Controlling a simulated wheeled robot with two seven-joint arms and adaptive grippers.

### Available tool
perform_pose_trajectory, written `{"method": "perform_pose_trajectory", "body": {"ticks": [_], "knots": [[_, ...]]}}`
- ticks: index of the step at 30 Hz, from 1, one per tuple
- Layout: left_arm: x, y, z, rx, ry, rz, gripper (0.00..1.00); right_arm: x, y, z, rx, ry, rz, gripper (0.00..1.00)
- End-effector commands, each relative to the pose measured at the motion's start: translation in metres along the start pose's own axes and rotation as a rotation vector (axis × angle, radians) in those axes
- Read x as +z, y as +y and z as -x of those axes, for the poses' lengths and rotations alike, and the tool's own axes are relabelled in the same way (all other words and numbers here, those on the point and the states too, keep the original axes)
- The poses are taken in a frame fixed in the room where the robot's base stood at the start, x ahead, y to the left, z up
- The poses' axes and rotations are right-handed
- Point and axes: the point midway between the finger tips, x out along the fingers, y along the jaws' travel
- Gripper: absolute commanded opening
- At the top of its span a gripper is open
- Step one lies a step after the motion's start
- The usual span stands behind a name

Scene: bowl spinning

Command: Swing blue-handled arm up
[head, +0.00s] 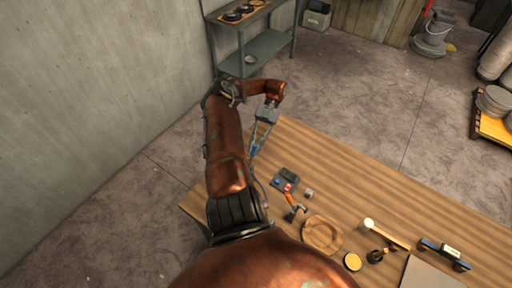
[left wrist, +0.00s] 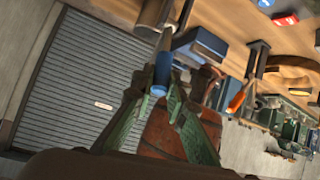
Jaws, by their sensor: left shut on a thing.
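The blue handle (head: 254,150) of the arm shows as a small patch at the table's far left edge. In the left wrist view the blue handle (left wrist: 160,74) sits between the fingertips, with a grey metal rod running up from it. My left gripper (head: 258,143) is shut on this handle, with its fingers (left wrist: 165,88) on both sides. The rod's far end and its pivot are not clear. My right gripper is not in view.
A dark blue-grey box (head: 284,179) with a red part stands on the wooden table (head: 350,170). Near it are an orange-handled tool (head: 292,203), a round wooden plate (head: 322,235) and a mallet (head: 385,232). A metal shelf (head: 262,48) stands beyond the table.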

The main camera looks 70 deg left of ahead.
Motion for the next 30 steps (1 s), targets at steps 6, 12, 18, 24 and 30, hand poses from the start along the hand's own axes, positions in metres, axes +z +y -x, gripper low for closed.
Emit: {"method": "perform_pose_trajectory", "body": {"ticks": [6,12,18,24,30], "knots": [[0.0,0.0,0.0,0.0,0.0,-0.001,0.24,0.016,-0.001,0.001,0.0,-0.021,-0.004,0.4],[0.0,0.0,0.0,0.0,-0.001,-0.001,0.31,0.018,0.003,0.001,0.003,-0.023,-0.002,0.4],[-0.001,0.0,0.001,0.0,-0.001,0.0,0.31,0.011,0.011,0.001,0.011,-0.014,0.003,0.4],[-0.019,0.003,0.013,0.002,-0.004,0.001,0.31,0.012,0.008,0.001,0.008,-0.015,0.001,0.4],[-0.052,0.006,0.036,0.003,-0.006,-0.002,0.31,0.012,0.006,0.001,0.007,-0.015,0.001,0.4]]}}
